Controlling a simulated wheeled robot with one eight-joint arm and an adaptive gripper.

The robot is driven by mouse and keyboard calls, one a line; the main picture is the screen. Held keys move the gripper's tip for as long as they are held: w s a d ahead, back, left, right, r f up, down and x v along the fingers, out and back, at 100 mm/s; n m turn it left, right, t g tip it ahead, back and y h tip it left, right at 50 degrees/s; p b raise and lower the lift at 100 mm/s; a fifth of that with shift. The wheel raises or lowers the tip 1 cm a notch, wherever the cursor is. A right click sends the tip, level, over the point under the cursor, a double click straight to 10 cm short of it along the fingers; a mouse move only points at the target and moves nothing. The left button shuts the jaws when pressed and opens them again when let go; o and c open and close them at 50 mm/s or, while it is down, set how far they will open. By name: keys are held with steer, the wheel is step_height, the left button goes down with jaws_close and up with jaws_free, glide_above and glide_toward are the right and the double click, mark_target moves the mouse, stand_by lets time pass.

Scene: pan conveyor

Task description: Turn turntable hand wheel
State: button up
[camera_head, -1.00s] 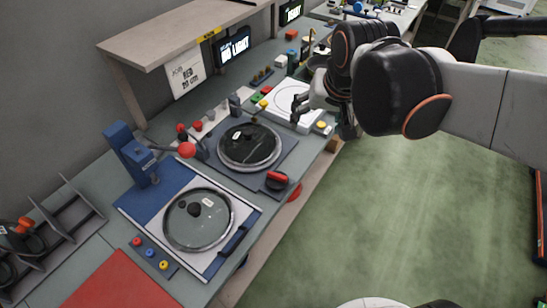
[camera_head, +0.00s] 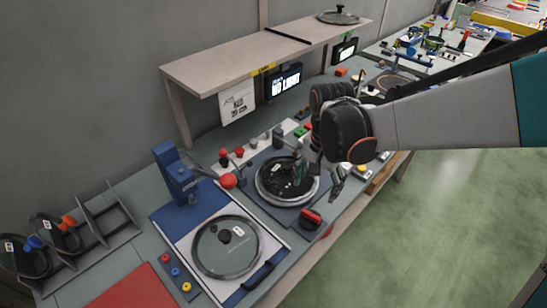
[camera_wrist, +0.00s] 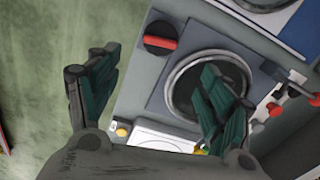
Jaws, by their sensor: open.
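The turntable (camera_head: 262,200) is a dark disc with a pale metal rim on a grey-blue plate. The hand wheel (camera_head: 311,216), a black round knob with a red bar grip, sits at the plate's front right corner. My gripper (camera_head: 319,177) is open and empty above the right side of the turntable, with one finger in front of the disc. In the wrist view the hand wheel (camera_wrist: 160,40) shows beyond the fingertips, upper middle, apart from them. There, my gripper (camera_wrist: 157,65) has its fingers wide apart, the right one covering part of the turntable (camera_wrist: 180,72).
A glass-lidded pan (camera_head: 225,247) sits on a blue and white station in front. A blue post with a red ball lever (camera_head: 229,181) stands left of the turntable. A wooden shelf (camera_head: 230,68) overhangs the back. The green floor (camera_head: 440,220) is open at right.

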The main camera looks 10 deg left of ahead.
mark_target(311, 214)
step_height(311, 214, down, 13)
steer(key=b, duration=0.4)
steer(key=shift+w+f, duration=0.15)
steer(key=c, duration=1.1)
